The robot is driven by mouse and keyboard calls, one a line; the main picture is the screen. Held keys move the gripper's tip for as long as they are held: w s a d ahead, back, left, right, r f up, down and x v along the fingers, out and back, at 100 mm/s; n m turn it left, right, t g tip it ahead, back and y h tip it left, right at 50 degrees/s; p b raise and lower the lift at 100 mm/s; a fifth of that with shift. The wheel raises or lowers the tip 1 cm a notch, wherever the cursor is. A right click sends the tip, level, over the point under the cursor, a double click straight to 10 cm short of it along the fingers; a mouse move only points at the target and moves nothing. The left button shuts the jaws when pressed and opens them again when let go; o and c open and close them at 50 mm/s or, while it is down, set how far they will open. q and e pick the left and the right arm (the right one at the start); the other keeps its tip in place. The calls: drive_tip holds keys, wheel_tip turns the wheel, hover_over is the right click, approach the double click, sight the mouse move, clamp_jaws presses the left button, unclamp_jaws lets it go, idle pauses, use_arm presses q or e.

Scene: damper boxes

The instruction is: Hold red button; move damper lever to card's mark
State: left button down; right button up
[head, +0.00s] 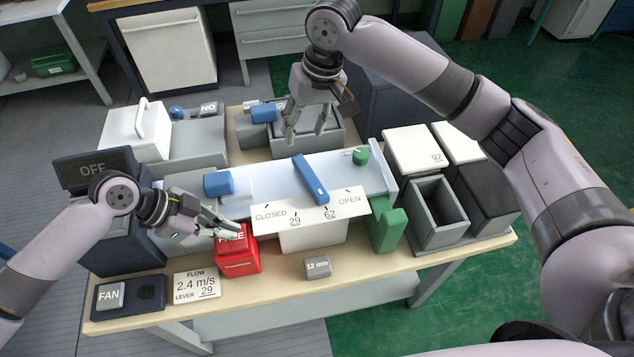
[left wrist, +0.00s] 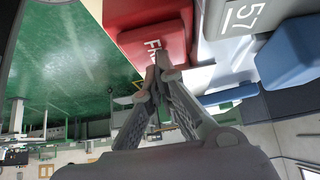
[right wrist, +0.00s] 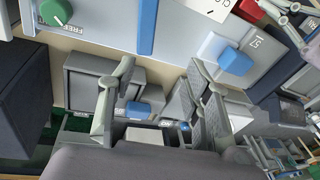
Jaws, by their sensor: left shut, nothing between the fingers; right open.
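The red button box (head: 239,262), with FREE on its top, stands at the table's front left; it also shows in the left wrist view (left wrist: 150,15). My left gripper (head: 238,232) is shut and empty, its tips at the red top; whether they press it I cannot tell. The blue damper lever (head: 310,178) points near 62 on the white scale plate (head: 268,216), which runs from CLOSED to OPEN with 29 nearer CLOSED. The card (head: 197,286) reads LEVER 29. My right gripper (head: 307,138) is open and empty behind the lever, which shows in the right wrist view (right wrist: 147,25).
A green knob (head: 361,156) and a blue knob (head: 218,183) flank the lever. A grey open box (head: 437,215) stands right. A 12 mm block (head: 318,267) and FAN switch (head: 110,296) sit in front. The dark OFF sign (head: 92,170) stands behind my left gripper.

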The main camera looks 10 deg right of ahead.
drive_tip(key=n+g+h, duration=0.1)
drive_tip(key=h, duration=0.1)
hover_over(317, 186)
drive_tip(key=f, duration=0.2)
wheel_tip(317, 186, down, 11)
drive_tip(key=shift+f, duration=0.2)
drive_tip(key=shift+c, duration=0.4)
clamp_jaws()
idle(0.4)
